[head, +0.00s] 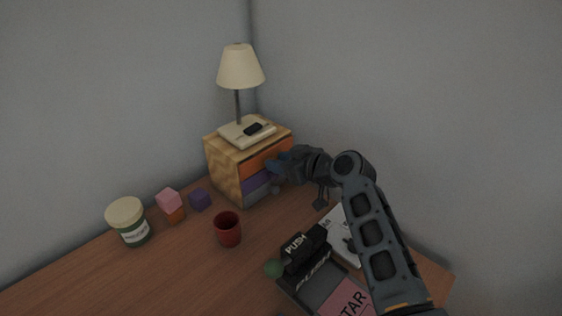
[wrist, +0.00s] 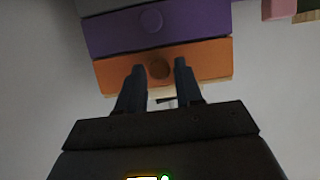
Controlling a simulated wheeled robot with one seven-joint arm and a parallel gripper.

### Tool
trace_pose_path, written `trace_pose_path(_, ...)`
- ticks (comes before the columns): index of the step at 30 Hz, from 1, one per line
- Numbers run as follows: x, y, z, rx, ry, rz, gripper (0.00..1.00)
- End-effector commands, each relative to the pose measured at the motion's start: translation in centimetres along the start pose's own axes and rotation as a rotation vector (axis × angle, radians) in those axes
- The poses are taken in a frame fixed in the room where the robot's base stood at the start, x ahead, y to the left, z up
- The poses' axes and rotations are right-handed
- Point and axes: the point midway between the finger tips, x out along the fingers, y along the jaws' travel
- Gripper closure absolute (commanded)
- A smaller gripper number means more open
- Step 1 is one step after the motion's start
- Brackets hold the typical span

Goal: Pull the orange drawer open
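The orange drawer (head: 254,162) is the top drawer of a small wooden cabinet (head: 226,168) on the desk. Its front looks about flush with the cabinet. The wrist view shows the cabinet upside down, with the orange front (wrist: 212,58) and its round knob (wrist: 159,69). My gripper (wrist: 159,64) is open, with one dark finger on each side of the knob and gaps visible between. I cannot tell how far the fingertips reach past the knob. In the head view my gripper (head: 277,166) is at the drawer's right part and hides the knob.
A purple drawer (head: 257,182) lies below the orange one. A lamp (head: 240,68) stands on the cabinet. A red cup (head: 228,231), blocks (head: 169,200) and a tub (head: 128,221) stand left and in front. Dark trays (head: 318,281) lie near my arm.

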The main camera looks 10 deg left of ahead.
Motion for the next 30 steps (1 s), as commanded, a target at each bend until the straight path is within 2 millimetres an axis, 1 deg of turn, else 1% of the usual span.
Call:
trace_pose_path(1, 0.0, 0.0, 0.0, 0.000, 0.000, 0.000, 0.70)
trace_pose_path(9, 0.0, 0.0, 0.0, 0.000, 0.000, 0.000, 0.96)
trace_pose_path(11, 0.0, 0.0, 0.0, 0.000, 0.000, 0.000, 1.00)
trace_pose_path(23, -0.2, 0.0, 0.1, 0.000, 0.000, 0.000, 1.00)
trace_pose_path(26, -1.1, 0.1, 0.5, 0.001, 0.000, 0.002, 1.00)
trace_pose_path(29, -2.9, 0.1, 1.3, 0.002, 0.000, 0.003, 1.00)
trace_pose_path(30, -3.8, 0.2, 1.7, 0.002, 0.000, 0.004, 1.00)
